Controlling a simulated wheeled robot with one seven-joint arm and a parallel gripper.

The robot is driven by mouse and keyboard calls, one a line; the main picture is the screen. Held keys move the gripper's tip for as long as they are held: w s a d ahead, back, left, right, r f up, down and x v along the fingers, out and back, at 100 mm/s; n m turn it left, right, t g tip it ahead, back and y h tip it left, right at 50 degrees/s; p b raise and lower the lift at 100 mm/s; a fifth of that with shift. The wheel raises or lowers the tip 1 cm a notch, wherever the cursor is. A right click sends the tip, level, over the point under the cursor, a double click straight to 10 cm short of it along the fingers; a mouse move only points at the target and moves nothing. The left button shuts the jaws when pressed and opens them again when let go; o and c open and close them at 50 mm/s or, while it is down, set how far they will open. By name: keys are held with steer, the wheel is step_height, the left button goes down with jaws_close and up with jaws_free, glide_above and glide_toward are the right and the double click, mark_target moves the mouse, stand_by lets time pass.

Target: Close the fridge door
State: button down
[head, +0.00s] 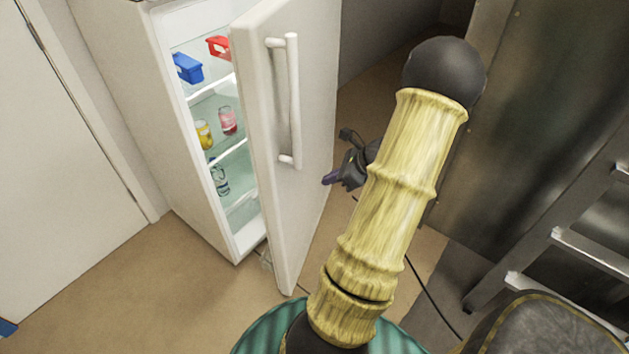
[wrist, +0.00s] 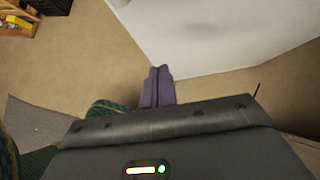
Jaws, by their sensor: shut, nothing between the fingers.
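The white fridge (head: 185,130) stands at the upper left of the head view, tilted in the picture. Its door (head: 262,120) is partly open, with a gap showing the lit shelves. A white vertical bar handle (head: 294,100) is on the door's outer face. My gripper (head: 328,180) is shut and empty, just right of the door's outer face and below the handle. In the wrist view the purple fingers (wrist: 158,80) are together, and the white door surface (wrist: 220,35) lies just ahead of them. I cannot tell whether the fingertips touch it.
Inside the fridge are a blue box (head: 188,68), a red box (head: 218,46), a yellow container (head: 204,134) and bottles. A metal ladder (head: 560,235) and a steel cabinet (head: 540,90) stand at the right. Brown floor (head: 130,275) is clear at the lower left.

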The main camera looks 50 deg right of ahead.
steer(key=b, duration=0.2)
glide_toward(286, 190)
step_height(286, 190, down, 4)
steer(key=w+a, duration=0.1)
steer(key=w, duration=0.1)
steer(key=shift+w+a, duration=0.35)
steer(key=shift+w, duration=0.05)
steer(key=shift+w+a, duration=0.15)
steer(key=shift+w, duration=0.2)
steer(key=shift+r, duration=0.1)
